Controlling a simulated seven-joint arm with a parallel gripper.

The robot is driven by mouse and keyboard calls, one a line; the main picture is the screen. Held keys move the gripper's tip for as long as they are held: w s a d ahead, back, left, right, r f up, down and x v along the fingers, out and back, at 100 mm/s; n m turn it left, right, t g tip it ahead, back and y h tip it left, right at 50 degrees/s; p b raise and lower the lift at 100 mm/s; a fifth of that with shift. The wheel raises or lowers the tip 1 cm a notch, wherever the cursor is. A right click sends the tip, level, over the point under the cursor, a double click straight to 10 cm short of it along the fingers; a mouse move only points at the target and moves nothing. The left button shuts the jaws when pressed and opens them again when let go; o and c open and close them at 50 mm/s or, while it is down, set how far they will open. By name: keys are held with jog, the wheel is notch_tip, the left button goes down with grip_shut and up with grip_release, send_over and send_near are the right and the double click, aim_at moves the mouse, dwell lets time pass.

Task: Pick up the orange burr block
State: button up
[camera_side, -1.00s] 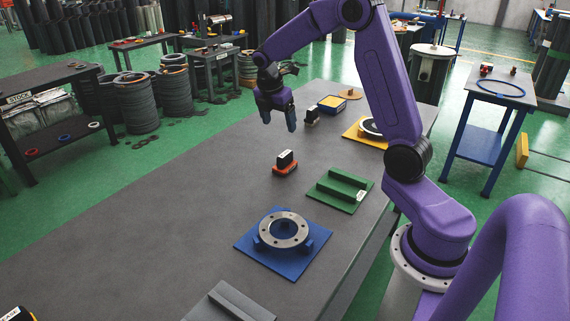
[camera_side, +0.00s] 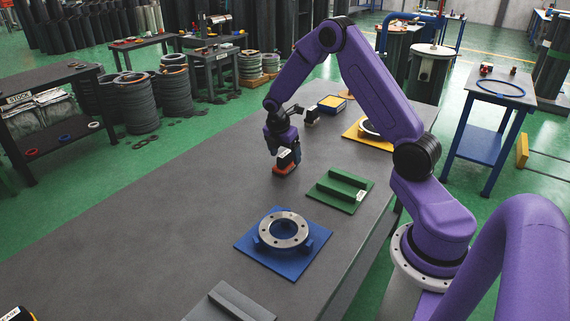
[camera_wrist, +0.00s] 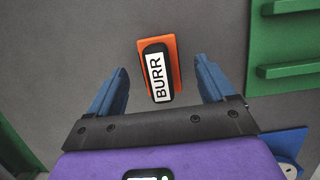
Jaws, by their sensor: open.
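The orange burr block (camera_side: 281,171) stands on the grey bench, with a black top part and a white label. In the wrist view the burr block (camera_wrist: 173,58) shows its black top and the label "BURR", tilted slightly, ahead of and between the two blue fingers. My gripper (camera_side: 284,155) is just behind and above the block in the side view, pointing down. In the wrist view my gripper (camera_wrist: 160,85) is open, with a finger on each side of the block's near end and gaps on both sides. In the side view the fingers are partly hidden by the block.
A green ribbed fixture (camera_side: 341,190) lies to the right of the block. A blue plate with a steel flange ring (camera_side: 284,229) is nearer the camera. The bench to the left is clear.

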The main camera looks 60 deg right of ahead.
aim_at(285, 154)
jog(key=shift+x, duration=1.65)
jog(key=shift+w, duration=0.1)
jog(key=c, duration=1.3)
jog(key=shift+r, duration=0.1)
jog(key=shift+r, duration=0.55)
jog(key=shift+d+v, duration=0.2)
jog(key=shift+v, duration=0.9)
jog(key=s+a+r, duration=0.1)
jog(key=s+r, duration=0.2)
jog(key=s, duration=0.1)
jog(key=s+a+r, duration=0.2)
jog(key=s+r, duration=0.1)
jog(key=s, duration=0.1)
jog(key=s+a+r, duration=0.2)
jog(key=s+r, duration=0.1)
jog(key=s, duration=0.2)
jog(key=shift+a+r, duration=0.15)
jog(key=shift+r, duration=0.2)
